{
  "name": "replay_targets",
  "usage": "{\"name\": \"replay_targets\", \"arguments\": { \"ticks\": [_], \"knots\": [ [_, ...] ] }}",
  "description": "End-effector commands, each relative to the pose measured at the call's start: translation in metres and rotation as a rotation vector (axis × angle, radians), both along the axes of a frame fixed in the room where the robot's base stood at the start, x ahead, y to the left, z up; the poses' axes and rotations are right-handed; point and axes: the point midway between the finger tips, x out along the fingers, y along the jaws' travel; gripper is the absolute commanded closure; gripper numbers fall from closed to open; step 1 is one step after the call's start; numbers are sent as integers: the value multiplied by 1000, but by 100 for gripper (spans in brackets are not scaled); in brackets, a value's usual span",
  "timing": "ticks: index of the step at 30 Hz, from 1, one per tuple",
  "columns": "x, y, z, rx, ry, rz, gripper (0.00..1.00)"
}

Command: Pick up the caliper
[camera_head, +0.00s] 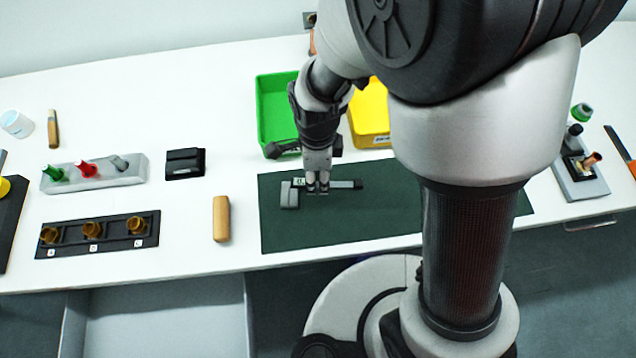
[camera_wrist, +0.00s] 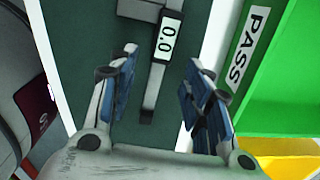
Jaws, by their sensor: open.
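The caliper (camera_head: 290,196) is grey and dark with a small display, and lies on the dark green mat (camera_head: 282,236). In the wrist view the caliper's display (camera_wrist: 167,38) reads 0.0, and its beam (camera_wrist: 151,95) runs down between the fingers. My gripper (camera_head: 318,190) points down over the caliper's middle, and its fingers hide part of it in the head view. In the wrist view my gripper (camera_wrist: 160,80) is open, with blue finger pads on both sides of the beam and gaps between. Whether the fingertips are above or level with the beam I cannot tell.
A green bin (camera_head: 264,115) marked PASS in the wrist view (camera_wrist: 250,45) and a yellow bin (camera_head: 365,118) stand behind the mat. A wooden block (camera_head: 221,218) and a black box (camera_head: 185,163) lie to the left. The mat around the caliper is clear.

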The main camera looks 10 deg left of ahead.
Motion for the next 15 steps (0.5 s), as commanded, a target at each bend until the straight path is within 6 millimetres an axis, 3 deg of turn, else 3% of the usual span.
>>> {"name": "replay_targets", "arguments": {
  "ticks": [1, 5, 12, 15],
  "knots": [
    [-2, -2, -13, -3, 5, 0, 55],
    [-1, -1, -30, -1, 3, 0, 55],
    [0, -1, -30, 0, 0, 0, 55],
    [0, -1, -30, 0, 0, 0, 61]
  ]
}}
